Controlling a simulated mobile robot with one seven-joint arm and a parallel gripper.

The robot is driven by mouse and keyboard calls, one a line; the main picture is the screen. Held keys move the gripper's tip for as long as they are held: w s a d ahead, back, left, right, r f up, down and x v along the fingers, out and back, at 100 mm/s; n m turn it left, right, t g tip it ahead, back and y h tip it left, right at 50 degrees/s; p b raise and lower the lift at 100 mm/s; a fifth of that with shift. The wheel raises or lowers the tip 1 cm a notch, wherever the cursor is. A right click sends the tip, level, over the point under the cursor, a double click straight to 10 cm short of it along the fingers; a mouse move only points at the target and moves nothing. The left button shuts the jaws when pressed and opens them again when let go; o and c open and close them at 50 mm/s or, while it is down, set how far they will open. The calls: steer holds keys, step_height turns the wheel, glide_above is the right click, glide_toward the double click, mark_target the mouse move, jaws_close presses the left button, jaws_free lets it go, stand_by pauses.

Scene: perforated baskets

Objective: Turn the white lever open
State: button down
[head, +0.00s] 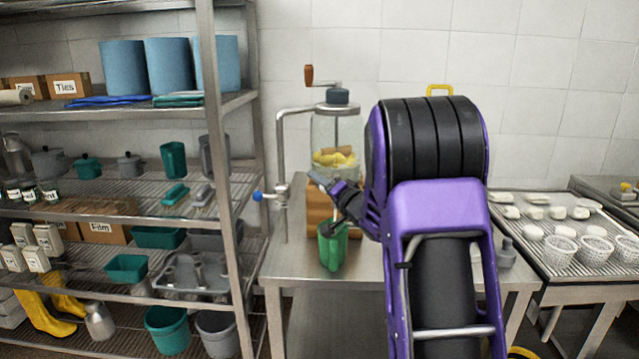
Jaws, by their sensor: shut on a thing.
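The white lever shows at most as a thin pale sliver (337,208) between the dark fingers of my gripper (332,204). My gripper is shut on it, though the fingers hide most of the contact. The lever's angle cannot be read. A glass jar (324,135) with a metal lid and a crank with a brown knob stands behind, with yellow and brown pieces inside. A green jug (332,250) is just below my gripper, at the front of the steel table (290,262). Whether the fingers touch the jug's rim cannot be told.
A bent metal pipe (281,150) with a blue-knobbed valve (258,196) is left of the jar. A wire shelf (235,230) with tubs and boxes stands at left. At right, a rack (547,262) holds white baskets and pale pieces. My purple arm hides the table's middle.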

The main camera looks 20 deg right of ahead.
steer(key=c, duration=0.8)
jaws_free()
steer(key=v, duration=1.7)
steer(key=shift+s+p, duration=0.2)
steer(key=shift+p, duration=0.2)
